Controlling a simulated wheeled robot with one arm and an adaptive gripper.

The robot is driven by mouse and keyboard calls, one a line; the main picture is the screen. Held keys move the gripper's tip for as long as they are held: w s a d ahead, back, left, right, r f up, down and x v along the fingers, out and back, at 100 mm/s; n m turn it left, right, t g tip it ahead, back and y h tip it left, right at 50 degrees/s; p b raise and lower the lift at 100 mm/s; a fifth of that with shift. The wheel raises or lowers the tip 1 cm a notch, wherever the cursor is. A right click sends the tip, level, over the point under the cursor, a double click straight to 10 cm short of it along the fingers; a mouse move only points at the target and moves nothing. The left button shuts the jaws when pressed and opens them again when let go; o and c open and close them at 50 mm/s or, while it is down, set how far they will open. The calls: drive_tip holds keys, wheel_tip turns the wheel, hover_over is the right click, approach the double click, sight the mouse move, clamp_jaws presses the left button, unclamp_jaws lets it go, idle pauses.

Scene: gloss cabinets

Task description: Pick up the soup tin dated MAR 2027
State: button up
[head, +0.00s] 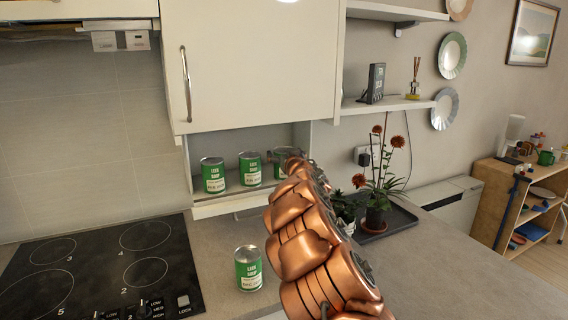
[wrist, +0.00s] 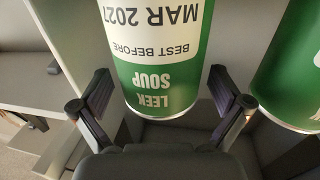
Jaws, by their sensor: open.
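The soup tin dated MAR 2027 (wrist: 165,50) is a green and white leek soup tin. It fills the upper middle of the wrist view, where its label appears upside down. My gripper (wrist: 160,88) is open, with one finger on each side of the tin's near end; I cannot tell whether either touches it. In the head view my gripper (head: 290,157) is at the right end of the cabinet niche and mostly hides what is there. Two similar tins, left (head: 213,176) and middle (head: 250,169), stand in the niche; their dates are too small to read.
Another soup tin (head: 248,269) stands on the counter beside the black hob (head: 100,268). A neighbouring tin (wrist: 293,75) is close on the right in the wrist view. A cupboard door (head: 255,70) hangs above the niche. A potted plant (head: 376,215) stands on a tray at the right.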

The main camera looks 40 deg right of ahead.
drive_tip(key=shift+w+d, duration=0.15)
drive_tip(key=shift+w, duration=0.1)
drive_tip(key=c, duration=1.6)
drive_tip(key=shift+c, duration=0.2)
